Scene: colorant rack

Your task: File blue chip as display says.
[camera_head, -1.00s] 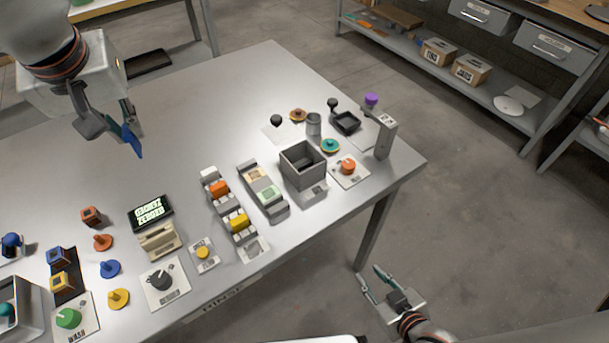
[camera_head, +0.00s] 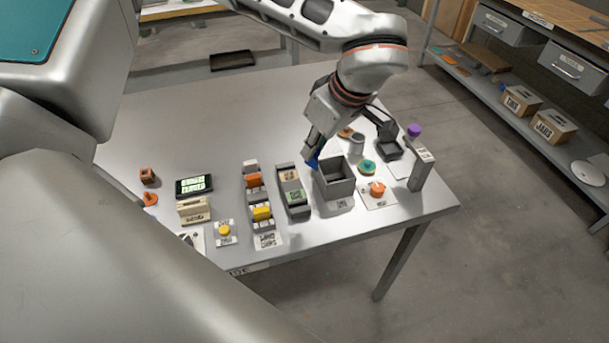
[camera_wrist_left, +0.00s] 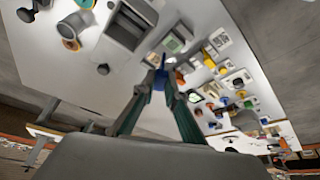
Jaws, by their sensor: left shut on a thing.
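My left gripper (camera_head: 315,155) is shut on the blue chip (camera_head: 312,161), which is held up just left of the grey open box (camera_head: 337,189). In the left wrist view the blue chip (camera_wrist_left: 160,80) sits between the fingertips. The display (camera_head: 194,186) shows green text that I cannot read surely. A rack (camera_head: 264,226) holds an orange chip (camera_head: 254,180) and a yellow chip (camera_head: 262,213). Beside it, another rack (camera_head: 297,212) carries a cream tile and a green tile (camera_head: 293,196). My right gripper is not in view.
A yellow button (camera_head: 224,230) is near the front edge. The table's back left is clear.

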